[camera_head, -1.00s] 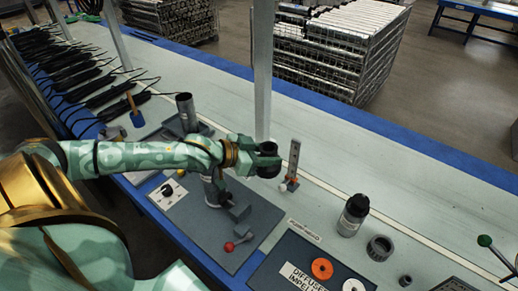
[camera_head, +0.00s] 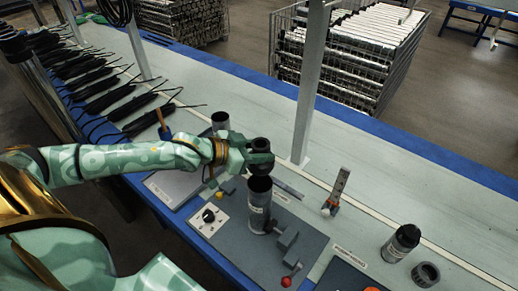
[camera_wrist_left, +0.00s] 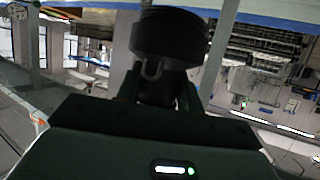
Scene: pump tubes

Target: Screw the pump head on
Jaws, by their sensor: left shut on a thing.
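My left gripper (camera_head: 246,158) is shut on the dark round pump head (camera_head: 261,146). The pump head also shows in the left wrist view (camera_wrist_left: 168,38), where it fills the top middle between the fingers. In the head view the pump head is just above the open dark top of an upright grey pump tube (camera_head: 258,208). Whether they touch is hard to tell. The tube stands by a grey clamp (camera_head: 287,238) with a red-knobbed lever (camera_head: 286,281) on a grey board. My right gripper is not in view.
Another upright tube (camera_head: 220,121) stands behind my left gripper. A grey post (camera_head: 309,85) rises behind. The bench behind the bottle is clear.

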